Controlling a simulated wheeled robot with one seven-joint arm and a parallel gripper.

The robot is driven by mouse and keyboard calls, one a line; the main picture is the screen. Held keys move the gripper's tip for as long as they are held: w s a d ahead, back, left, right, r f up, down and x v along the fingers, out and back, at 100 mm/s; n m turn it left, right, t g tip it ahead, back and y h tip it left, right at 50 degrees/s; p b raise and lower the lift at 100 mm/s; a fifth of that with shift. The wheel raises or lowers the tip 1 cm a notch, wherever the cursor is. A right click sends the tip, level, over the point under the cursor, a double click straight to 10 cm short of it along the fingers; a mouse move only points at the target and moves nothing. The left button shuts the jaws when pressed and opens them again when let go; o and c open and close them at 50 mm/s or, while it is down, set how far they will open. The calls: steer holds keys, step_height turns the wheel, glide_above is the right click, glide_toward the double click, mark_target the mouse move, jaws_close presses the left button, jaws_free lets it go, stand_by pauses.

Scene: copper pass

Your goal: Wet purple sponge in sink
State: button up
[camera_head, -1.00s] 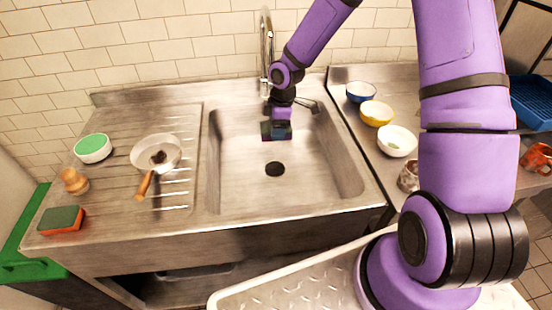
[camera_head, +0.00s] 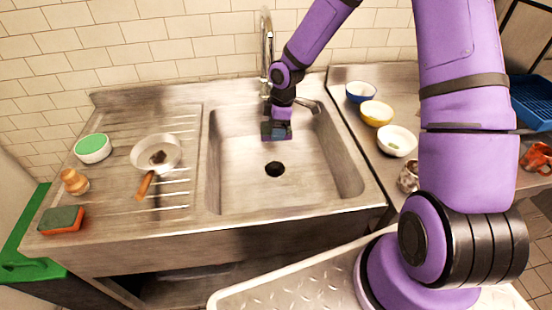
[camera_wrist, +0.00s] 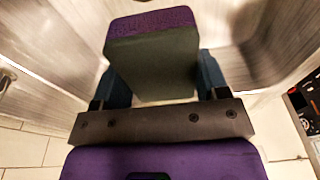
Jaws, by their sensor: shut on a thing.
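My gripper (camera_head: 276,132) is inside the sink (camera_head: 240,185), near its back wall below the tap (camera_head: 266,50). In the wrist view, my gripper (camera_wrist: 155,85) is shut on the purple sponge (camera_wrist: 152,22), which has a dark green-grey face and a purple face. One blue finger lies on each side of it. In the head view the sponge is small and mostly hidden by my gripper. I cannot tell whether water is running or whether the sponge is wet.
On the left drainboard are a pan (camera_head: 157,153) with a wooden handle, a green-topped round container (camera_head: 92,148), a wooden item (camera_head: 74,182) and an orange-green sponge (camera_head: 62,220). Blue (camera_head: 360,92), yellow (camera_head: 377,113) and white bowls (camera_head: 397,141) stand on the right. The sink floor is clear.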

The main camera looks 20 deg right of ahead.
steer(key=shift+r, duration=2)
steer(key=shift+f, duration=0.1)
steer(key=shift+d+f+m, duration=0.2)
steer(key=shift+f+m, duration=0.35)
steer(key=shift+m, duration=0.15)
steer(key=w+d+f+m+t+h, duration=0.1)
steer(key=d+f+m, duration=0.5)
steer(key=m, duration=0.7)
steer(key=shift+w+d+f+m+h, duration=0.15)
steer(key=shift+d+f+m+h, duration=0.2)
steer(key=shift+f, duration=0.7)
